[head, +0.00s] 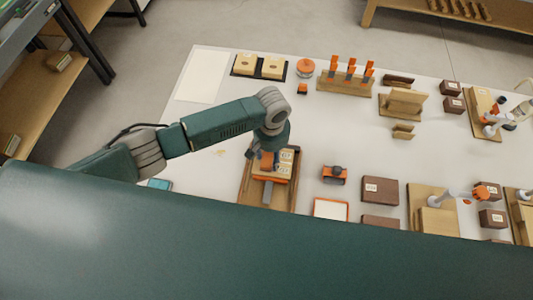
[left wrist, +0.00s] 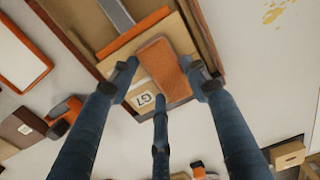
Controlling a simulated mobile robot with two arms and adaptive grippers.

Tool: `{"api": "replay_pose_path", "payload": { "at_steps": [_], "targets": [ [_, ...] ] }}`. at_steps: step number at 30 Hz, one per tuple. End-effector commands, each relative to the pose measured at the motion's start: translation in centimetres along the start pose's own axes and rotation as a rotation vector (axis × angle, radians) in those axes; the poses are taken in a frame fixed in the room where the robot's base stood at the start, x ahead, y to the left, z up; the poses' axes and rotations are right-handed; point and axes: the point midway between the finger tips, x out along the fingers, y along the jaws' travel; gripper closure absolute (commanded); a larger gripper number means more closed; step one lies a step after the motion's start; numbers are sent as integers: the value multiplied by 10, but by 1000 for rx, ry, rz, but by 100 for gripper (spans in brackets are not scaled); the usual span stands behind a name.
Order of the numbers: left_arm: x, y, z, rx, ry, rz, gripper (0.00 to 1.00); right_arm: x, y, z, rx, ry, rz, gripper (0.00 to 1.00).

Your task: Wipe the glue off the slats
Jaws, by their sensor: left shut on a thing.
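My left gripper (head: 267,163) is over the wooden tray (head: 243,194). In the left wrist view my left gripper (left wrist: 160,85) is shut on a flat orange-brown pad (left wrist: 162,68). Below the pad lie pale slats, one with a "G7" label (left wrist: 144,98). In the head view the slats (head: 286,158) show at the tray's far end, partly behind the gripper. I cannot tell whether the pad touches them, and I cannot make out glue on them. Yellow smears (left wrist: 283,12) lie on the table beside the tray. My right gripper is not in view.
An orange tool with a grey bar (left wrist: 120,18) lies in the tray. To the right are an orange-framed white panel (head: 330,209), an orange-and-dark tool (head: 335,174) and brown blocks (head: 381,190). The white table (head: 205,130) is mostly clear left of the tray.

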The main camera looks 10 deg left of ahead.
Motion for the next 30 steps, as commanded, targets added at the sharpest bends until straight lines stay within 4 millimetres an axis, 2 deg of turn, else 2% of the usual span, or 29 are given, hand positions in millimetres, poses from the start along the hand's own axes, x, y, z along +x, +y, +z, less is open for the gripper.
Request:
{"api": "replay_pose_path", "payload": {
  "at_steps": [30],
  "targets": [
    [1,41,1,0,-2,3,75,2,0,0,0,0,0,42]
  ]
}}
